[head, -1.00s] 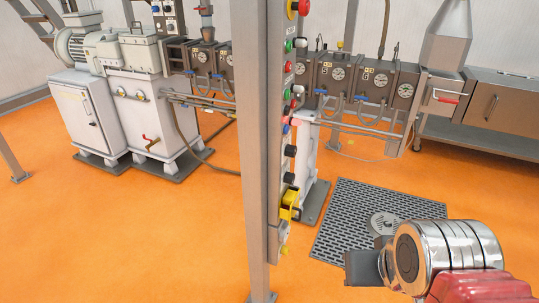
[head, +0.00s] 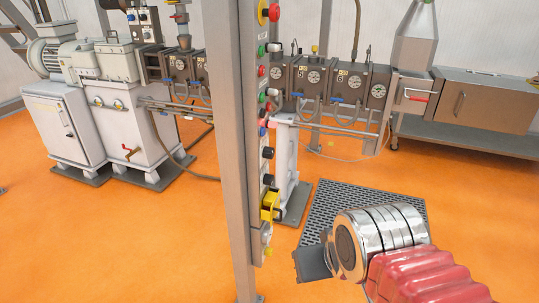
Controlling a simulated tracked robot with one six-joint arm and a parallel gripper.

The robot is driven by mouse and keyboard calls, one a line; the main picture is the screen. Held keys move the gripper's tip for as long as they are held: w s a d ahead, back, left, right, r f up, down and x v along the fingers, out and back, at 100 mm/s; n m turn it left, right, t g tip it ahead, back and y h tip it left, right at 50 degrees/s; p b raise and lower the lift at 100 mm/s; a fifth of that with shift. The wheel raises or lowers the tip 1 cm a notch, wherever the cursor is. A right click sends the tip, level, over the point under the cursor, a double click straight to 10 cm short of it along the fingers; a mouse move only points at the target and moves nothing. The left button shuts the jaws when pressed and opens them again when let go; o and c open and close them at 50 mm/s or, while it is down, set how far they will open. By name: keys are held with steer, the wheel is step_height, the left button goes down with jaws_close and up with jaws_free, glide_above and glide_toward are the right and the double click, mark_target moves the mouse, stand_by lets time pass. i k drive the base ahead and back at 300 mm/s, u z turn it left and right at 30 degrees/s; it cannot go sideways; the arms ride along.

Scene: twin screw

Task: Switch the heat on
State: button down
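A tall control panel (head: 255,165) is fixed to a grey post left of centre, seen nearly edge-on. Its face points right and carries a red knob on yellow (head: 273,12) at the top, with green, red, blue and black buttons and knobs below. I cannot read which control is for the heat. My gripper (head: 312,262) is at the lower right, right of the panel's lower end and apart from it. Only its dark end shows, so its opening is hidden.
The grey post (head: 228,160) stands in front of the machine. A dark floor grate (head: 370,197) lies behind my arm. Orange floor is open at the left.

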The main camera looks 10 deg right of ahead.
mark_target(268, 153)
steer(key=z, duration=0.1)
steer(key=i, duration=1)
steer(key=u, duration=0.1)
